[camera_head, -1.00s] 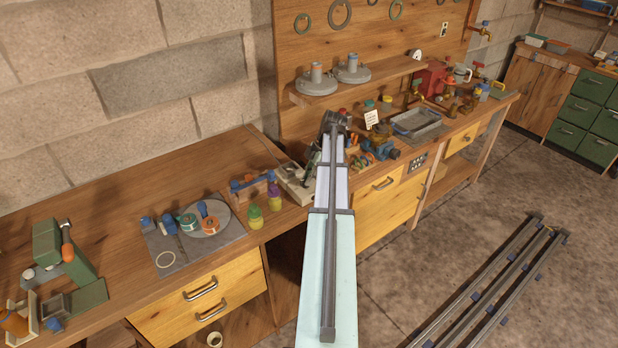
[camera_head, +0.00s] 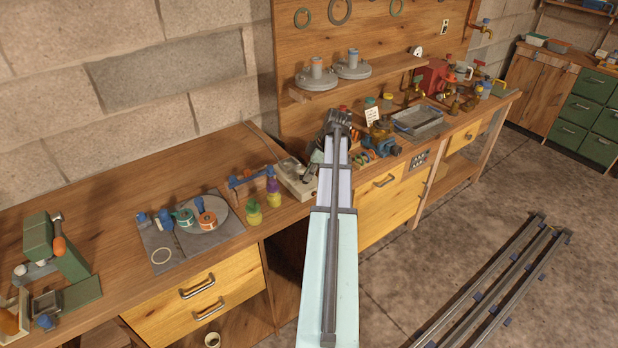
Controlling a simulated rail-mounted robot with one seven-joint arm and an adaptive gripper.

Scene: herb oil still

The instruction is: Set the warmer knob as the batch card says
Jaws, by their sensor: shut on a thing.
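The batch card (camera_head: 373,116), a small white card, stands on the bench right of my arm; its writing is too small to read. A low pale grey box (camera_head: 294,176), which looks like the warmer, sits on the bench just left of my arm. My gripper (camera_head: 313,168) points down at the right end of this box, and my own arm covers part of it. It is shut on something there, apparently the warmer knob. The knob, its setting and the fingertips are too hidden and small to make out.
A blue device (camera_head: 380,138) and a grey tray (camera_head: 418,119) stand to the right. A shelf with two grey lidded discs (camera_head: 317,78) hangs above.

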